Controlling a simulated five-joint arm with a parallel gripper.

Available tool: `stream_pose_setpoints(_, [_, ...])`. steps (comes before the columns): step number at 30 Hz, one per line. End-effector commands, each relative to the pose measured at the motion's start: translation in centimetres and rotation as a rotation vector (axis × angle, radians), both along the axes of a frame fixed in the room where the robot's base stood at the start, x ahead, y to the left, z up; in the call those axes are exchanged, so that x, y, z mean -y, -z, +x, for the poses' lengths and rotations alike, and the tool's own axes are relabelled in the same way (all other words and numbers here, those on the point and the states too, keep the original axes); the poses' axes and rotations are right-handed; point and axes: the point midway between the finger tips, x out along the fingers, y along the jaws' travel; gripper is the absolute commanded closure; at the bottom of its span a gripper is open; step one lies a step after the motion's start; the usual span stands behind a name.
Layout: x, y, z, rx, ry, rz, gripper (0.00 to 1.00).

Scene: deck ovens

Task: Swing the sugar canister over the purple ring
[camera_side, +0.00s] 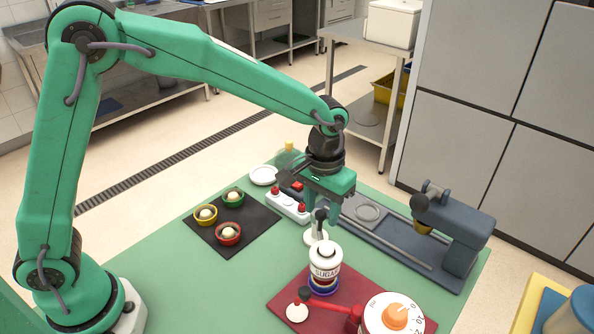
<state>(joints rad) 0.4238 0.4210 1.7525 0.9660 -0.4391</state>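The white sugar canister (325,268), labelled SUGAR and topped by a dark knob, stands upright above the red mat (283,294). A blue-purple band (323,290) shows right under the canister; I cannot tell whether it is the purple ring or part of a stand. A red arm (333,306) lies just below it. My gripper (320,226) points down right above the canister's lid.
A dial with an orange knob (395,316) is right of the canister, and a white round piece (297,312) is left. A dark grey machine (455,230) stands behind right. A dark mat (262,216) holds three coloured cups. A white block with red buttons (288,206) is behind.

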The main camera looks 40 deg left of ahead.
Motion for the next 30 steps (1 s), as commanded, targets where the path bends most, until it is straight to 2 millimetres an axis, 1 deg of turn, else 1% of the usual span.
stream_pose_setpoints(4, [0.0,-0.1,0.0,-0.001,0.000,0.000,0.57])
stream_pose_setpoints(8, [0.0,-0.7,0.0,-0.001,0.000,0.000,0.57])
stream_pose_setpoints(11, [0.0,-1.6,0.0,0.002,0.000,-0.001,0.57])
stream_pose_setpoints(22, [0.0,-6.3,0.1,0.003,0.000,-0.001,0.57])
stream_pose_setpoints(27, [0.0,-7.6,0.0,0.002,0.000,-0.001,0.57])
stream_pose_setpoints(30, [0.0,-7.8,0.0,0.001,0.000,0.000,0.57])
